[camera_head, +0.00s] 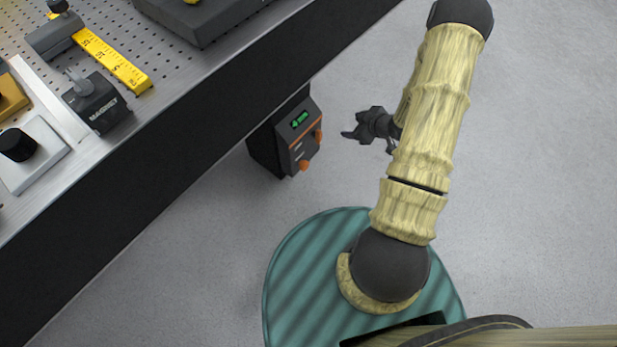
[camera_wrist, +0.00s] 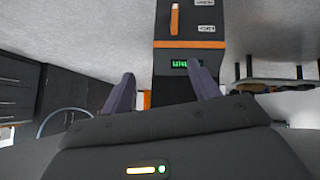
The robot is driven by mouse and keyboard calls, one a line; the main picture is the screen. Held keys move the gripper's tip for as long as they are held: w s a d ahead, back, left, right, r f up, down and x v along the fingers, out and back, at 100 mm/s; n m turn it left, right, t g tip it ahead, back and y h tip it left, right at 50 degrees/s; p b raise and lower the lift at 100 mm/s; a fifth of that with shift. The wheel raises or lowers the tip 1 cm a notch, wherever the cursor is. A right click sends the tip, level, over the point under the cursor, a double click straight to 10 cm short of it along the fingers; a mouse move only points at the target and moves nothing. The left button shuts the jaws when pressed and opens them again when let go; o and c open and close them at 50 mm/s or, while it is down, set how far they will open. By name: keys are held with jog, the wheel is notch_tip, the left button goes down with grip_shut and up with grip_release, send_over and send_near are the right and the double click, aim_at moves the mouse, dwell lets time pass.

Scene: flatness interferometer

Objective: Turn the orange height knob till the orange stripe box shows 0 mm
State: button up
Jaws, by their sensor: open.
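The orange stripe box (camera_head: 268,150) is a dark box by the table's side, with a green display (camera_head: 299,119) and an orange stripe. Two orange knobs stick out of it, an upper one (camera_head: 318,135) and a lower one (camera_head: 303,165); I cannot tell which is the height knob. My gripper (camera_head: 349,134) is open and empty, a little right of the box and apart from it. In the wrist view the stripe (camera_wrist: 190,44) and green display (camera_wrist: 186,64) lie beyond my open fingers; the right finger partly covers the display. Its reading is too small to read surely.
A perforated metal table (camera_head: 170,70) fills the upper left, its black side close to the box. It carries a yellow ruler (camera_head: 112,60), a black magnet block (camera_head: 97,103) and a black knob on a plate (camera_head: 17,145).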

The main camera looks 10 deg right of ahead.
aim_at(306, 167)
jog(key=s+a+f+t+y+b, duration=0.1)
jog(key=s+f+t+y+b, duration=0.1)
jog(key=f+b, duration=0.4)
jog(key=s+a+f+t+y+b, duration=0.1)
jog(key=s+f+b, duration=0.4)
jog(key=f, duration=0.8)
jog(key=s+a+f+t+y+b, duration=0.2)
jog(key=s+f+t+y+b, duration=0.1)
jog(key=f+b, duration=0.4)
notch_tip(306, 167, down, 4)
jog(key=shift+s+r+n+t+b, duration=0.2)
jog(key=shift+n+t+b, duration=0.1)
jog(key=shift+t, duration=0.1)
jog(key=b+x, duration=0.7)
jog(key=x, duration=1)
jog(key=shift+w+a+b, duration=0.1)
jog(key=shift+w+b, duration=0.1)
jog(key=shift+b, duration=0.15)
jog(key=c, duration=1)
